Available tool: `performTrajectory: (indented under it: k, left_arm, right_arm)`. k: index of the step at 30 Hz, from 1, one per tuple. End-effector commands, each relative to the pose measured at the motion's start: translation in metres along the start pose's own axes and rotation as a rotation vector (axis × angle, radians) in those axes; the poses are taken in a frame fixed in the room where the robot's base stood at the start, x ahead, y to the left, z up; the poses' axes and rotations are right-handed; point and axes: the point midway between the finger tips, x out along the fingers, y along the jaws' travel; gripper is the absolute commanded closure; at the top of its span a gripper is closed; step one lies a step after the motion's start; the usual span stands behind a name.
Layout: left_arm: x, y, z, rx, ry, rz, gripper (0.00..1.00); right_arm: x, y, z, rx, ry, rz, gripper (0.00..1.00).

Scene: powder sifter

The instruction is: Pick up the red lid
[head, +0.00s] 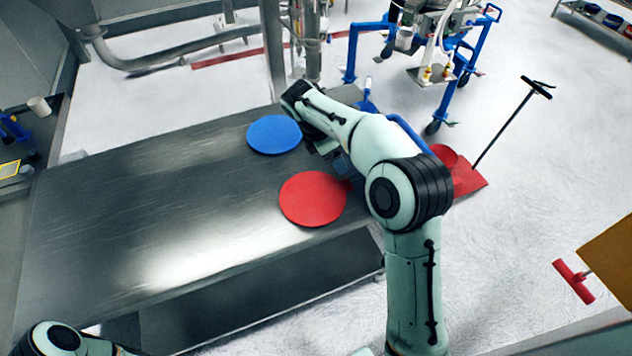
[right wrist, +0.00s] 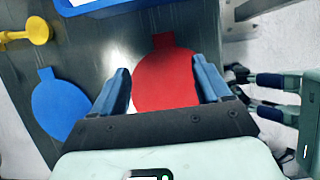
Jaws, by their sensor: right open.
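The red lid (head: 313,199) is a flat round disc with a small tab, lying on the metal table near its right edge in the head view. In the right wrist view the red lid (right wrist: 165,82) shows between the fingers of my right gripper (right wrist: 161,70), with its tab pointing up the picture. My right gripper is open and empty, its blue fingers on either side of the lid in that view. I cannot tell how high it is above the lid. In the head view my arm mostly hides this gripper. My left gripper is out of view.
A blue lid (head: 274,134) lies on the table (head: 130,215) behind the red one; it also shows in the right wrist view (right wrist: 60,108). A yellow object (right wrist: 32,34) is at that view's upper left. The left of the table is clear. A red dustpan (head: 466,180) stands on the floor.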

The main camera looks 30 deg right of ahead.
Motion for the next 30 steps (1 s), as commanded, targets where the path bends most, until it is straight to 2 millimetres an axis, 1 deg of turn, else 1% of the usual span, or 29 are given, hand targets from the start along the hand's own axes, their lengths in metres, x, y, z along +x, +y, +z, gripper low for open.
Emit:
performTrajectory:
  k: [2,5,9,12,15,20,22,27,30]
  left_arm:
    - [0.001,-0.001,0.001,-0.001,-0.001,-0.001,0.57]
    - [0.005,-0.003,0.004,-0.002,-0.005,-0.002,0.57]
    - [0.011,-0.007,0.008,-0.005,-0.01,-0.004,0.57]
    - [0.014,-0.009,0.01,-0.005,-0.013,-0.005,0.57]
    - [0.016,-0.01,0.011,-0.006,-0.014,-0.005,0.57]
    - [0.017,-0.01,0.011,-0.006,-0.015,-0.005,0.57]
    - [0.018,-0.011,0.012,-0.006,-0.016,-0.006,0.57]
    - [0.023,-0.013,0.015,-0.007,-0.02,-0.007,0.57]
    - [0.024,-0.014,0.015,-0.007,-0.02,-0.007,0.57]
  right_arm:
    - [0.003,-0.001,0.0,-0.001,0.0,-0.001,0.23]
    - [0.017,-0.002,-0.001,-0.001,-0.001,-0.005,0.23]
    - [0.046,-0.002,-0.001,-0.001,-0.001,-0.007,0.23]
    - [0.064,-0.002,-0.001,-0.001,-0.001,-0.006,0.23]
    - [0.076,-0.002,-0.001,-0.001,-0.001,-0.004,0.23]
    - [0.085,-0.002,-0.001,0.0,-0.001,-0.002,0.23]
    - [0.092,-0.003,-0.003,-0.001,-0.001,-0.004,0.23]
    - [0.118,-0.009,-0.008,-0.001,-0.001,-0.004,0.23]
    - [0.129,-0.008,-0.007,0.0,-0.001,-0.003,0.23]
